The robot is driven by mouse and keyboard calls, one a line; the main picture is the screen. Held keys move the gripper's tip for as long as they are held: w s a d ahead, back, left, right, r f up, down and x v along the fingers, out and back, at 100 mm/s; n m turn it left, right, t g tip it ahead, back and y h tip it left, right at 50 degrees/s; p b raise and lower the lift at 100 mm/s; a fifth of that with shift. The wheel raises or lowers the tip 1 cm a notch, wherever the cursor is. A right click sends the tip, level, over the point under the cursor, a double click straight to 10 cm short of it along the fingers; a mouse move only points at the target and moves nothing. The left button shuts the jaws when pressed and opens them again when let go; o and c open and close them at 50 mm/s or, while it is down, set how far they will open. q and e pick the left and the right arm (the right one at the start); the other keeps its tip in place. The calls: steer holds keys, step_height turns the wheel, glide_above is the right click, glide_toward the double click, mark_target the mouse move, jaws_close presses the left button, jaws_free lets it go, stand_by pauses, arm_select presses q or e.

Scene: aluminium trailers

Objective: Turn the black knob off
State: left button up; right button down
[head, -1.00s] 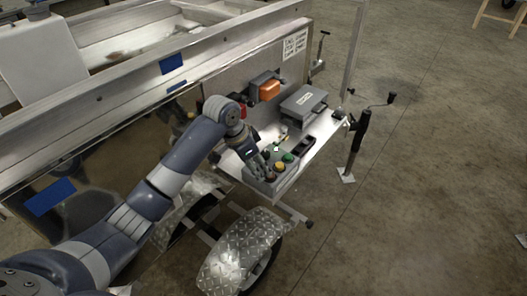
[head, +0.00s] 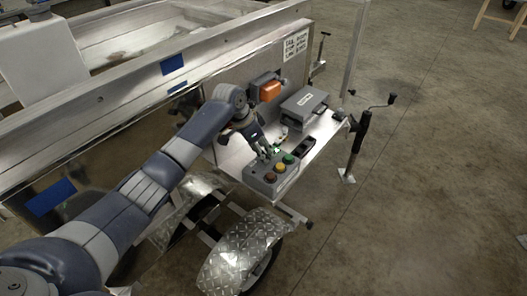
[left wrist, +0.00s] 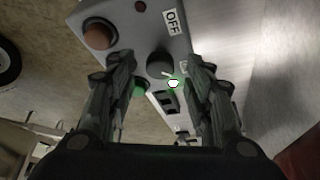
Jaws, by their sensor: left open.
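The black knob (left wrist: 159,65) with a pale indicator line is on a grey control box, near an OFF label (left wrist: 171,21), in the left wrist view. My left gripper (left wrist: 160,61) is open, with one finger on each side of the knob in that view. Contact with the knob cannot be told. In the head view my left gripper (head: 268,154) is over the far left part of the grey control box (head: 259,183), and the knob is hidden there. My right gripper is not in view.
The box carries a red button (head: 270,177), an amber button (head: 279,168) and a green button (head: 288,158). A black switch piece (head: 304,146), a grey case (head: 304,102) and an orange-fronted box (head: 270,91) are beyond. A trailer wall stands behind; a crank jack (head: 358,140) stands right.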

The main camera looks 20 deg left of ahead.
arm_select(q)
steer(key=shift+x, duration=0.85)
steer(key=c, duration=1)
steer(key=shift+c, duration=0.2)
steer(key=shift+r, duration=0.1)
